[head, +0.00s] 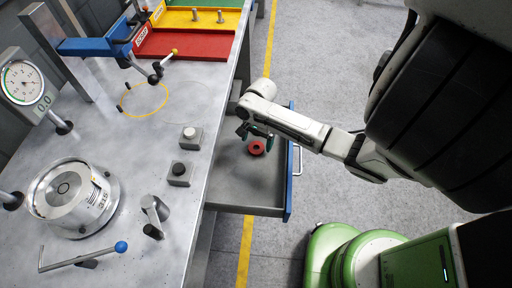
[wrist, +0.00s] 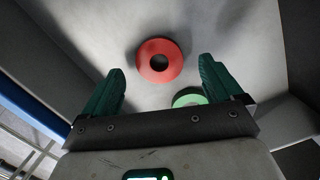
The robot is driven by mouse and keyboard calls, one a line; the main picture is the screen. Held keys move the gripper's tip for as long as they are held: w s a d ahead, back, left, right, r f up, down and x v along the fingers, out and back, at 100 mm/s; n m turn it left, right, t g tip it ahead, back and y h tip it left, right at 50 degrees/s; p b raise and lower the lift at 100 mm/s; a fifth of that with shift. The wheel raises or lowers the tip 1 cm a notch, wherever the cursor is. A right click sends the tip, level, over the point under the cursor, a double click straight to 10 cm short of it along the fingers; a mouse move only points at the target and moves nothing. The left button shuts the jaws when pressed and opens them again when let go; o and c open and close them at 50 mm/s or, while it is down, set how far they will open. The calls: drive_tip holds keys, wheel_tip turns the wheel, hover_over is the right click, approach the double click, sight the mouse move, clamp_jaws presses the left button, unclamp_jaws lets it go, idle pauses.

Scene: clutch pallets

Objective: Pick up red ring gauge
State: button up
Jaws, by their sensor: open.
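The red ring gauge (head: 256,147) lies flat in an open drawer beside the workbench. In the wrist view the red ring gauge (wrist: 143,62) lies on the drawer floor ahead of the fingertips, between their lines and left of centre. My gripper (head: 256,132) reaches into the drawer above it. In the wrist view my gripper (wrist: 162,80) has its two green fingers spread wide with nothing between them. It does not touch the red ring. A green ring (wrist: 189,97) lies near the right finger, partly hidden by the gripper; in the head view it is hidden.
The drawer (head: 240,199) has a grey floor and a blue front with a handle (head: 299,160). The workbench (head: 120,150) holds a dial gauge (head: 24,83), a round steel fixture (head: 74,197), small blocks and coloured trays (head: 185,44).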

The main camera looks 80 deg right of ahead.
drive_tip(key=shift+a+f, duration=0.1)
drive_tip(key=shift+f, duration=1.1)
drive_tip(key=shift+c, duration=0.4)
drive_tip(key=c, duration=1.2)
